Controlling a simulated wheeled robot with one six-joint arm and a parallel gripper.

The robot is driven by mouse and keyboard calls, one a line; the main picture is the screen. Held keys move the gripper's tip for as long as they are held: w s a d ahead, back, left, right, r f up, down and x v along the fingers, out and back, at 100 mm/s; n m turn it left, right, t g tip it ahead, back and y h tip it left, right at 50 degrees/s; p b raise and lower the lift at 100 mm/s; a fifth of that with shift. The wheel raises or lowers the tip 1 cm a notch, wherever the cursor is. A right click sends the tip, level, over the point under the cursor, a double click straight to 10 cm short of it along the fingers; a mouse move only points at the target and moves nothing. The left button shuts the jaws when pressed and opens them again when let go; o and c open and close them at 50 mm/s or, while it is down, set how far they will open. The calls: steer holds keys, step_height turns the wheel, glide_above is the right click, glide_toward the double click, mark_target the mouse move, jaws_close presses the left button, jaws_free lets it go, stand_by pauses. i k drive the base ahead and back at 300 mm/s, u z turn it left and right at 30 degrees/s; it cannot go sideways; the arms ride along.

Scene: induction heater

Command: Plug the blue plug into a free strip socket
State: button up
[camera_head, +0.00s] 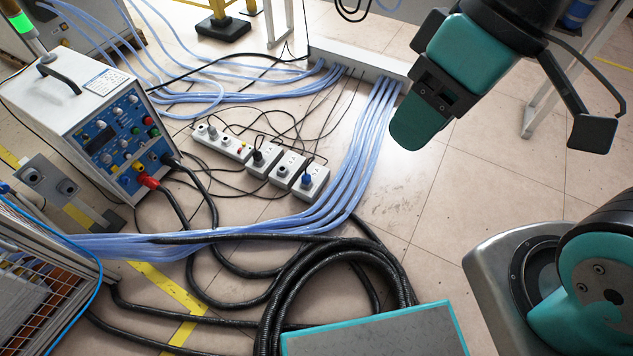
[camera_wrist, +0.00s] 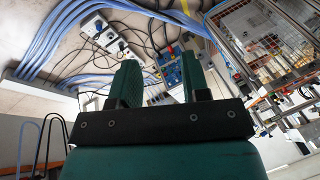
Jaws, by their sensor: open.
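The blue plug (camera_head: 307,181) is at the right end of the white power strip (camera_head: 238,153) on the floor. It sits at the face of the end block; I cannot tell whether it is seated in a socket or only resting there. A black plug (camera_head: 257,158) stands in a block further left, and pale grey plugs stand near the strip's left end. My gripper (camera_head: 408,130) is high at the upper right, well apart from the strip. In the wrist view my gripper (camera_wrist: 161,70) is open with nothing between its fingers; the strip (camera_wrist: 103,32) shows beyond them, upper left.
The white heater unit (camera_head: 85,125) with a blue panel stands left of the strip. Light-blue hoses (camera_head: 345,180) run close along the strip's right side. Thin black cords tangle behind it. A thick black cable coil (camera_head: 330,260) lies in front. Clear floor (camera_head: 400,215) lies right of the hoses.

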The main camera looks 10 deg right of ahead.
mark_target(306, 179)
steer(key=u, duration=0.15)
steer(key=k, duration=0.3)
steer(key=u, duration=0.65)
steer(key=i, duration=1.25)
steer(key=z, duration=0.4)
